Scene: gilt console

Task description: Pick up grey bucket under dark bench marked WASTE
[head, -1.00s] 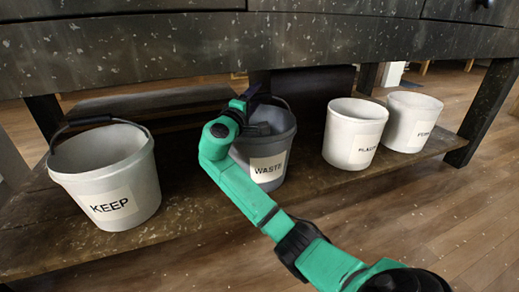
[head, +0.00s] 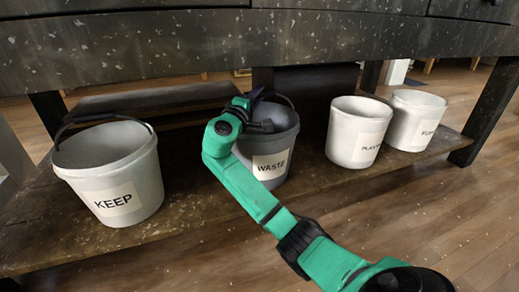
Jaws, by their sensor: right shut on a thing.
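The grey bucket (head: 284,147) with the label WASTE stands on the lower shelf (head: 205,209) of the dark bench (head: 200,48). It is darker than the buckets around it, and its black handle is raised at the back of the rim. My right gripper (head: 256,104) is at the top left of this bucket, by the rim and handle, and is shut on the bucket's handle. The fingertips are small and partly hidden by my own wrist. My left gripper is out of view.
A white KEEP bucket (head: 110,175) with a black handle stands at left. Two white buckets stand at right, one (head: 353,137) close to the WASTE bucket and one (head: 411,124) farther right. The bench top hangs low overhead. A bench leg (head: 487,112) stands at right.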

